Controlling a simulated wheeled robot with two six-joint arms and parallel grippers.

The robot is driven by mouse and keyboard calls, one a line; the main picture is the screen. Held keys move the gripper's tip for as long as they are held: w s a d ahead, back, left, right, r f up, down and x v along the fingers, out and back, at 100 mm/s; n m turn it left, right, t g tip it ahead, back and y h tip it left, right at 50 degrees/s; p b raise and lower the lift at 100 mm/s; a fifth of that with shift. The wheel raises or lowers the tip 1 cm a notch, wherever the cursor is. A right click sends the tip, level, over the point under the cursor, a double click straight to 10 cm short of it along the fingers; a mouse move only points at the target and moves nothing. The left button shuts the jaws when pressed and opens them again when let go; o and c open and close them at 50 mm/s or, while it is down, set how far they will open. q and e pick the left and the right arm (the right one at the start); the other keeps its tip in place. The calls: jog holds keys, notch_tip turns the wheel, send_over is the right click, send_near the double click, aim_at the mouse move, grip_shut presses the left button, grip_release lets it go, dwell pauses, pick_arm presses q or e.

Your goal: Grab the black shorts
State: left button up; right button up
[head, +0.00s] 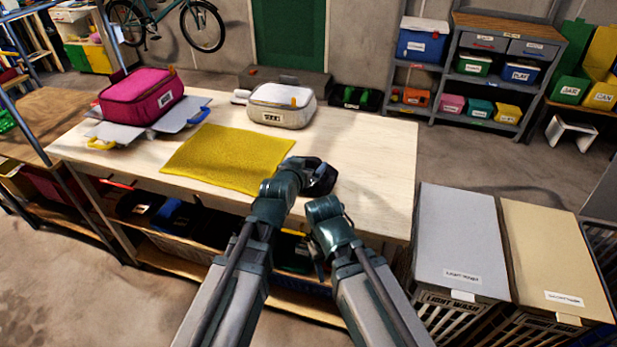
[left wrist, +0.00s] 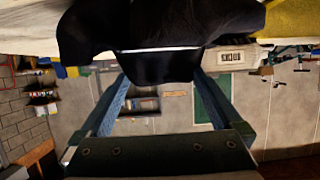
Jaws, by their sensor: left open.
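The black shorts (head: 322,179) lie in a dark bundle on the pale wooden table (head: 365,165), right of the yellow mat (head: 225,160). My left gripper (head: 304,172) is at their left side and hides part of them in the head view. In the left wrist view the dark cloth (left wrist: 150,35) fills the top, with a fold hanging between the spread fingertips of my left gripper (left wrist: 158,84). The jaws are open, and I cannot tell whether they touch the cloth. My right arm is folded low at the table's front edge; its jaws are not clear.
A pink bag (head: 142,97) on grey cloth and a white labelled bag (head: 281,105) stand farther back on the table. Hampers with a grey lid (head: 460,235) and a beige lid (head: 553,250) stand at the right. The table's right part is clear.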

pick_arm(q)
jog(key=b+x, duration=0.2)
jog(key=x, duration=0.2)
jog(key=shift+w+f, duration=0.25)
jog(key=shift+w, duration=0.05)
jog(key=shift+w+f, duration=0.1)
jog(key=shift+w, duration=0.2)
jog(key=shift+s, duration=0.1)
pick_arm(e)
jog(key=shift+w+d+f, duration=0.1)
jog(key=shift+w+f, duration=0.15)
jog(key=shift+f, duration=0.3)
jog(key=shift+w+d+f, duration=0.1)
jog(key=shift+w+f, duration=0.1)
jog(key=shift+f, duration=0.3)
pick_arm(q)
jog(key=shift+c, duration=0.6)
jog(key=c, duration=1.2)
